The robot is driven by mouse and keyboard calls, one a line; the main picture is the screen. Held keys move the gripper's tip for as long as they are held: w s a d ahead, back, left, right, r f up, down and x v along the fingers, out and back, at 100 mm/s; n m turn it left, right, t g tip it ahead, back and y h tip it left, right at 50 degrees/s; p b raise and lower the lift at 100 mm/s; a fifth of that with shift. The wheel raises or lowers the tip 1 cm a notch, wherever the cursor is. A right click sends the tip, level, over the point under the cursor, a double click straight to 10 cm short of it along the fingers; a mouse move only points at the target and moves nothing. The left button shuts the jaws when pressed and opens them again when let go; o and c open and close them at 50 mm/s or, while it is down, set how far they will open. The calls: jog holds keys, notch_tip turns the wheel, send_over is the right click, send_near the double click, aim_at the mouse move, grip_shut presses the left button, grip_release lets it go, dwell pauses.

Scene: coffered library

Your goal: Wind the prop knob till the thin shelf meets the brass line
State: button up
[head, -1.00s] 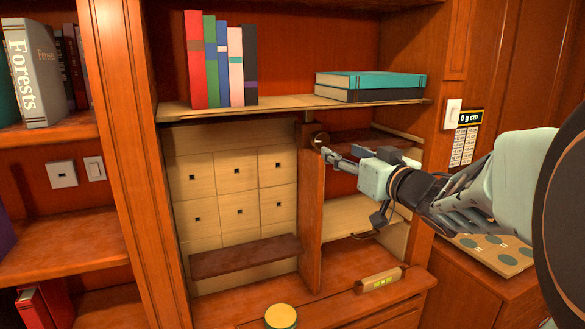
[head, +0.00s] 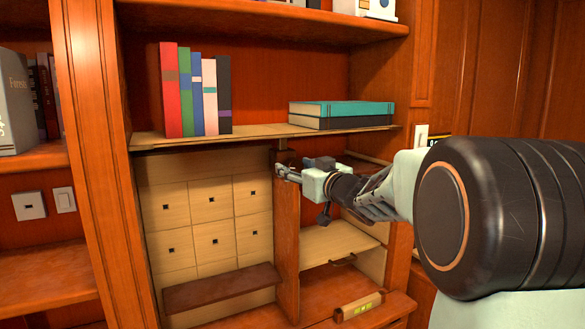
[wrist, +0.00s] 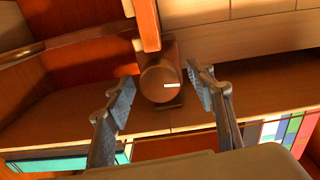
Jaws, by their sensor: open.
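The prop knob (wrist: 160,84) is a round brown knob with a white mark on its face, seen in the wrist view. My gripper (wrist: 160,76) is open, one finger on each side of it, with visible gaps. In the head view my gripper (head: 279,172) is at the top of the upright divider and mostly hides the knob. The thin shelf (head: 255,133) is pale-edged, lies just above the divider and carries books. Its underside (wrist: 65,108) shows in the wrist view. I cannot make out the brass line.
Upright books (head: 196,95) and two flat books (head: 340,115) stand on the thin shelf. The divider (head: 287,235) separates pale drawers (head: 214,242) from a bay with a pale board (head: 335,243). A dark ledge (head: 220,288) juts out below the drawers.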

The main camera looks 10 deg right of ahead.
jog(key=shift+w+a, duration=0.1)
jog(key=shift+w, duration=0.05)
jog(key=shift+c, duration=0.3)
jog(key=c, duration=1.1)
jog(key=shift+r+m+p, duration=0.25)
jog(key=shift+m+p, duration=0.35)
jog(key=shift+p, duration=0.65)
jog(key=shift+f+m+p, duration=0.25)
jog(key=shift+m+p, duration=0.65)
jog(key=o, duration=1.2)
jog(key=shift+c, duration=0.2)
